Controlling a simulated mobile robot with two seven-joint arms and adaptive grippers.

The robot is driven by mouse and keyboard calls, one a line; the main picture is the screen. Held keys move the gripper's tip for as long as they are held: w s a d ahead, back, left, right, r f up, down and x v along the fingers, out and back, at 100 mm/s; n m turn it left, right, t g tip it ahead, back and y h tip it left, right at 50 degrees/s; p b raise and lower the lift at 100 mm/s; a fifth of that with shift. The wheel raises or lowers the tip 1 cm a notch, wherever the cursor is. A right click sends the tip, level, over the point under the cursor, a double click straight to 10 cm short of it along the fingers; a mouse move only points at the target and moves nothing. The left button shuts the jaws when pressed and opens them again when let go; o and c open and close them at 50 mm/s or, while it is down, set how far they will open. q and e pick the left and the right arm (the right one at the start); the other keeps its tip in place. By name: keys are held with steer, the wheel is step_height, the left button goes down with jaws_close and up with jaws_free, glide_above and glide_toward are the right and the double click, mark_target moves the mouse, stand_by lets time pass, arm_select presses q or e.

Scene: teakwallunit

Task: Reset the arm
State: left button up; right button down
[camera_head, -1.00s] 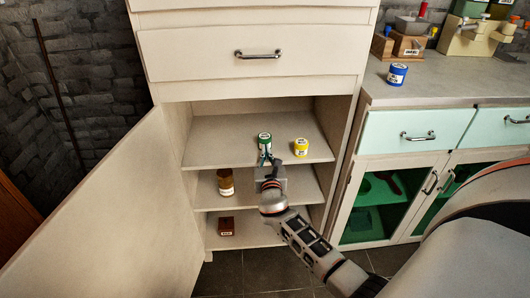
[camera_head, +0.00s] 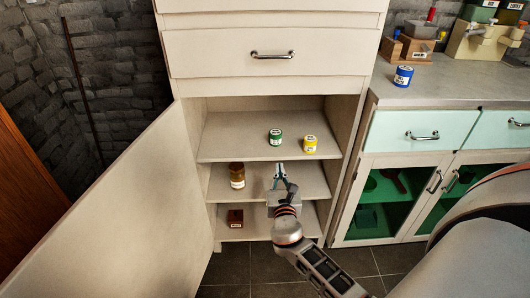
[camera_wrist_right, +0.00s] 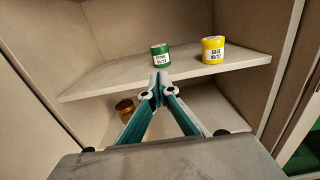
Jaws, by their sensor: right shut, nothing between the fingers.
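My right gripper (camera_head: 280,169) is in front of the open cabinet, below the front edge of the top shelf. Its fingertips are together and hold nothing; it also shows in the right wrist view (camera_wrist_right: 158,88). A green jar (camera_head: 275,137) stands upright on the top shelf, apart from the gripper. A yellow jar (camera_head: 310,143) stands to its right. Both jars also show in the right wrist view, the green one (camera_wrist_right: 160,54) just beyond the fingertips and the yellow one (camera_wrist_right: 213,50) to the right. My left gripper is not in view.
The cabinet door (camera_head: 125,205) stands open at the left. A brown jar (camera_head: 237,175) is on the middle shelf and a dark red box (camera_head: 235,218) on the bottom one. A blue jar (camera_head: 403,76) stands on the counter (camera_head: 450,82) at the right.

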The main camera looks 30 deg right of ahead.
arm_select(q)
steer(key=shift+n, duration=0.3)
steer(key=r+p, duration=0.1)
steer(key=p, duration=0.2)
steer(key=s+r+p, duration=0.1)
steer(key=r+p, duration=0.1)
steer(key=p, duration=0.1)
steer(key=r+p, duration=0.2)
steer(key=p, duration=0.1)
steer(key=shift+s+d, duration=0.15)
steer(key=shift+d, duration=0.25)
arm_select(e)
steer(key=s+a+f+m+g+y, duration=0.2)
steer(key=s+a+m+y, duration=0.4)
steer(key=s+a+m, duration=0.5)
steer(key=s+a+f+m+g+y, duration=0.2)
steer(key=s+a+f+m+y, duration=0.3)
steer(key=s+a+m, duration=0.6)
steer(key=s+m, duration=0.3)
steer(key=s, duration=0.5)
steer(key=shift+s+a+m+g+y, duration=0.15)
steer(key=shift+m+g+y, duration=0.15)
steer(key=shift+g+y, duration=0.1)
